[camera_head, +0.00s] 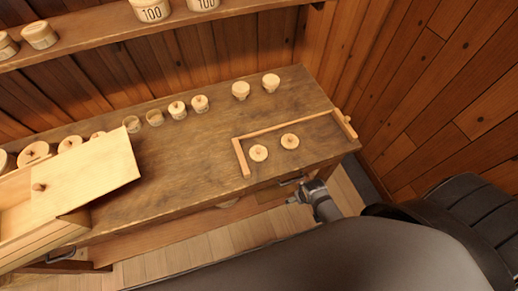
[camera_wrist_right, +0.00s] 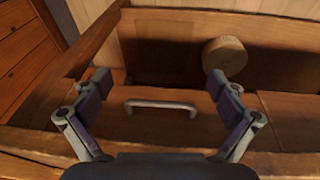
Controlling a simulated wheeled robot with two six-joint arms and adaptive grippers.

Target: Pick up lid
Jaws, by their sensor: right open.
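A larger flat board with a knob (camera_head: 95,170) lies tilted over a wooden box (camera_head: 30,240) at the left. My right gripper (camera_head: 294,191) is in front of the bench's front edge, apart from the lids. In the right wrist view my right gripper (camera_wrist_right: 160,85) is open and empty, with a grey drawer handle (camera_wrist_right: 162,106) beyond its fingers. My left gripper is not in view.
Several small pots stand along the back of the bench, including one pot (camera_head: 240,90). A shelf (camera_head: 100,30) above holds labelled tubs. A round wooden piece (camera_wrist_right: 225,55) is beside the right fingertip in the wrist view. The bench middle is clear.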

